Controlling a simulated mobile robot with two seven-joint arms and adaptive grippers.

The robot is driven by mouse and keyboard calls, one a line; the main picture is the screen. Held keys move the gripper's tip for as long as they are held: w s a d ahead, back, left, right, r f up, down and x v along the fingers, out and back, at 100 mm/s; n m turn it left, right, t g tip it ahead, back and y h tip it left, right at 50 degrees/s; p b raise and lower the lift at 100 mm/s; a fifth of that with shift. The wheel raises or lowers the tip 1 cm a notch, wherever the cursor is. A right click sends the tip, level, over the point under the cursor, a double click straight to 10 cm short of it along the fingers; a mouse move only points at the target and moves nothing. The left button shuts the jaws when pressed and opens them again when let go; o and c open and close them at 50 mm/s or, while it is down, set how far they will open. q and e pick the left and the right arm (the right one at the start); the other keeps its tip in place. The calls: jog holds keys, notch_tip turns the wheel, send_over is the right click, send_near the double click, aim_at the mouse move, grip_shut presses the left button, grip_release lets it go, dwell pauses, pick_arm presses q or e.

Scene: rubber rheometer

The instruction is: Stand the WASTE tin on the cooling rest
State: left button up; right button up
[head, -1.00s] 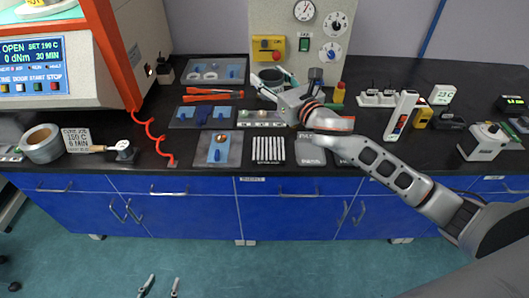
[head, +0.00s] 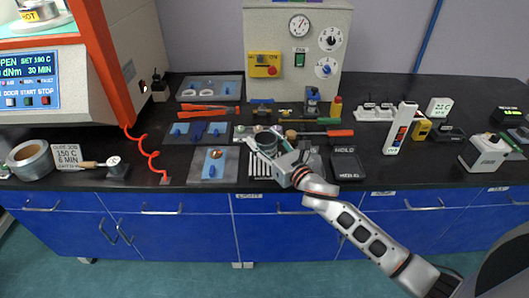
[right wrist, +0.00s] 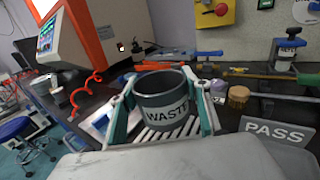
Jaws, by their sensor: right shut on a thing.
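The WASTE tin (right wrist: 166,108) is a dark grey open tin with a pale band lettered WASTE. It also shows in the head view (head: 265,142), near the bench's front. My right gripper (right wrist: 162,118) is shut on it, one finger on each side, and the tin is upright. The cooling rest, a rack of white bars (head: 257,172), lies below the tin; its bars also show in the right wrist view (right wrist: 155,136). I cannot tell whether the tin touches the bars. My gripper hides part of the rest. My left gripper is not in view.
A PASS plate (right wrist: 275,131) lies right of the rest, with a HOLD plate (head: 347,166) beyond it. A mat with a blue piece (head: 212,168) lies to the left. Small brass parts and a red-handled tool (head: 338,133) lie behind. The orange-framed machine (head: 105,60) stands at left.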

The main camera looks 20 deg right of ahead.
aim_at(265, 150)
jog(key=shift+f+b, duration=0.5)
jog(key=shift+f, duration=1.5)
jog(key=shift+f, duration=0.1)
jog(key=o, duration=1.1)
jog(key=shift+o, duration=0.2)
jog(key=shift+s+r, duration=0.1)
jog(key=shift+r, duration=0.1)
jog(key=v, duration=1.2)
